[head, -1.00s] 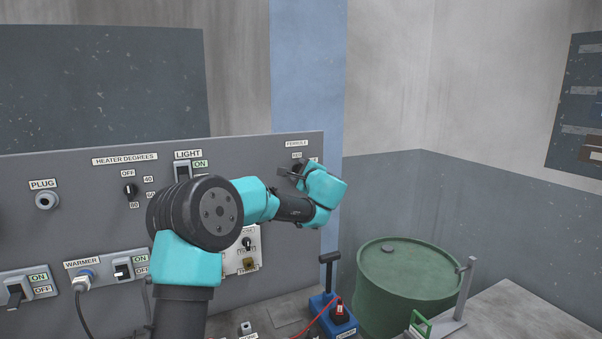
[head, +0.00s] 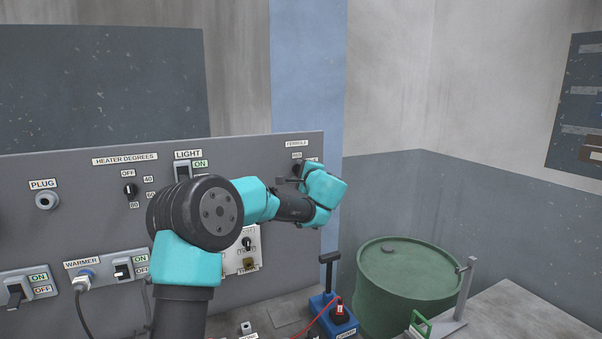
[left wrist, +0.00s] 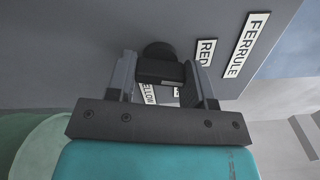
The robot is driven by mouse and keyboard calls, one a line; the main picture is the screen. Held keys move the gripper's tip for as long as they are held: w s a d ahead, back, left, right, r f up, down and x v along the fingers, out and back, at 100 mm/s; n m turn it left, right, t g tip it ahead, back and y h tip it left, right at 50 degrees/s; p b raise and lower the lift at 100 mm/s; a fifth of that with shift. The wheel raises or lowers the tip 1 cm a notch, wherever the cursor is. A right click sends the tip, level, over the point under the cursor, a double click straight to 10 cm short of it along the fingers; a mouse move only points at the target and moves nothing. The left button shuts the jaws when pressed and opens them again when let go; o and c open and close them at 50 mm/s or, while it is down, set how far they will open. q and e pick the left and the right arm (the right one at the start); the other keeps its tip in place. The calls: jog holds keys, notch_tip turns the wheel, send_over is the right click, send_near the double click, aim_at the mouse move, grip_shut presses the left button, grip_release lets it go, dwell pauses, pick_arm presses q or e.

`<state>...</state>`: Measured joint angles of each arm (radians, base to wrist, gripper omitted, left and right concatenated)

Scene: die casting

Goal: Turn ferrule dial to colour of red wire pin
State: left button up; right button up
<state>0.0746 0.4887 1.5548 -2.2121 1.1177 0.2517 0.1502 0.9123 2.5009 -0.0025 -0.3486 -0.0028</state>
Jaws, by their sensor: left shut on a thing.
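The black ferrule dial (left wrist: 160,70) sits on the grey panel under the FERRULE label (left wrist: 246,45). In the left wrist view, a RED label (left wrist: 204,54) lies to the dial's right. A YELLOW label (left wrist: 147,93) and another, mostly hidden label lie below it. My left gripper (left wrist: 158,76) is shut on the dial, one finger on each side. In the head view, my gripper (head: 298,174) partly covers the dial, so where it points is unclear. My right gripper is out of view.
The blue box (head: 322,301) with a black lever stands below the panel's right end. A green barrel (head: 405,290) stands right of it. The panel (head: 80,228) carries a LIGHT switch, heater dial and warmer switch. Free room lies above the barrel.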

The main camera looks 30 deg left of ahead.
pick_arm(q)
jog(key=shift+n, duration=1.6)
jog(key=o, duration=0.9)
jog(key=v, duration=1.7)
jog(key=shift+s+d, duration=0.15)
